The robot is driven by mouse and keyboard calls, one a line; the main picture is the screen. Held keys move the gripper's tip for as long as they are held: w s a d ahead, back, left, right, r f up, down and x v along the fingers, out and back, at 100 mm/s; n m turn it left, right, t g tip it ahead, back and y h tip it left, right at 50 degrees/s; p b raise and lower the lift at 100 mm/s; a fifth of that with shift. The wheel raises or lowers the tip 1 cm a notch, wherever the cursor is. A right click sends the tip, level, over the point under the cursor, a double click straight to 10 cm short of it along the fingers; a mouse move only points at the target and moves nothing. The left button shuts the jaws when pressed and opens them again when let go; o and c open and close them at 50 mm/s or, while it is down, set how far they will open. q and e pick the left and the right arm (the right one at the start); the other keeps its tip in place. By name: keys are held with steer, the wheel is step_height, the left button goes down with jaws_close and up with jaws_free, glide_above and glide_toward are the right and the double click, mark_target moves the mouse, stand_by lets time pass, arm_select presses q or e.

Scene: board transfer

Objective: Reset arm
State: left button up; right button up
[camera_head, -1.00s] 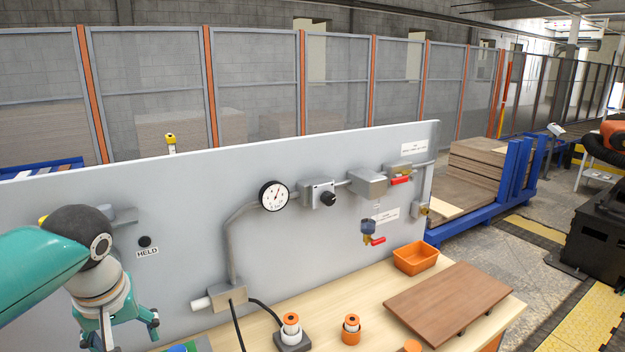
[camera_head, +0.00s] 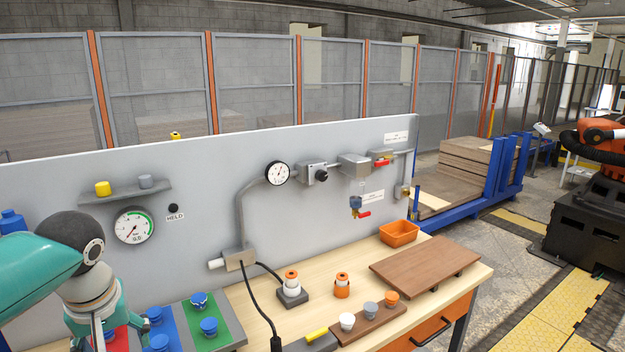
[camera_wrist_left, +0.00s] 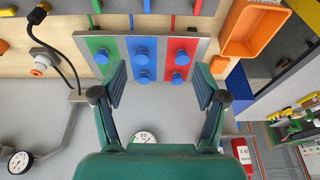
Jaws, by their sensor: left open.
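My left arm, teal with a dark joint, comes in from the left in the head view. My left gripper (camera_head: 92,338) is at the lower left, in front of the panel and near the coloured board (camera_head: 229,324); its lower part is cut off by the frame edge. In the left wrist view my left gripper (camera_wrist_left: 162,95) is open, with its two fingers wide apart and nothing between them. Beyond the fingers lies the board with green, blue and red strips and several blue knobs (camera_wrist_left: 142,57). My right gripper is not in view.
A grey upright panel (camera_head: 320,215) with gauges and valves stands behind the wooden bench. On the bench are an orange bin (camera_head: 399,234), a brown board (camera_head: 425,262), a small tray with cups (camera_head: 368,322) and cables.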

arm_select(q)
steer(key=s+d+f+m+g+h+b, duration=0.1)
steer(key=s+d+f+g+b, duration=0.1)
steer(key=f, duration=0.9)
steer(key=s+d+f+g+b, duration=0.1)
steer(key=d+f+g+b, duration=0.1)
steer(key=f, duration=0.9)
steer(key=s+d+f+m+g+h+b, duration=0.1)
steer(key=s+f+g, duration=0.1)
steer(key=f, duration=0.8)
steer(key=s+d+f+h+b, duration=0.2)
steer(key=s+d+f, duration=0.55)
steer(key=f, duration=0.25)
steer(key=s+d+f+h+b, duration=0.1)
steer(key=s+d+f+h, duration=0.1)
steer(key=s+d+f, duration=0.7)
steer(key=w+a+f+m+t, duration=0.2)
steer(key=w+a+t, duration=0.1)
steer(key=w, duration=0.3)
steer(key=shift+a+f+t, duration=0.15)
steer(key=shift+a+t, duration=0.2)
steer(key=shift+t, duration=0.15)
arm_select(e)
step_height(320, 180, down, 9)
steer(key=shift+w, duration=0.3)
